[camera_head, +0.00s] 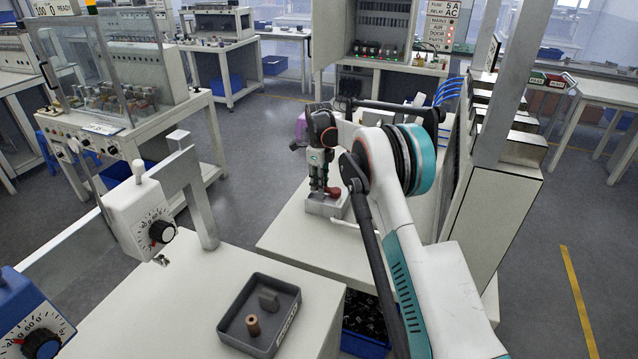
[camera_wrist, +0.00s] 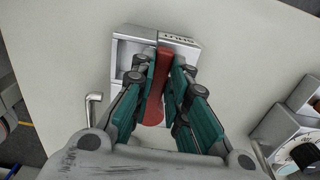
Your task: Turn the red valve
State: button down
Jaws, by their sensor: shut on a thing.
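The red valve (camera_wrist: 155,106) shows in the wrist view as a long red handle on a light grey block (camera_wrist: 127,60). The block sits on the pale table. My gripper (camera_wrist: 163,80) is over the block, with its teal fingers on both sides of the handle, shut on it. The fingers hide part of the handle's sides. In the head view, my gripper (camera_head: 318,190) points down at the grey block (camera_head: 322,207), and the red handle (camera_head: 334,192) shows beside the fingertips.
A bent metal rod (camera_wrist: 93,108) stands left of the block in the wrist view. A white unit with a dial (camera_wrist: 300,150) is at the lower right. In the head view, a dark tray (camera_head: 228,325) with small parts sits on the near table, and a tall cabinet (camera_head: 490,215) stands right of my arm.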

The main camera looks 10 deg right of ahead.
jog(key=c, duration=1.6)
grip_release()
jog(key=shift+o, duration=0.2)
notch_tip(320, 180, up, 12)
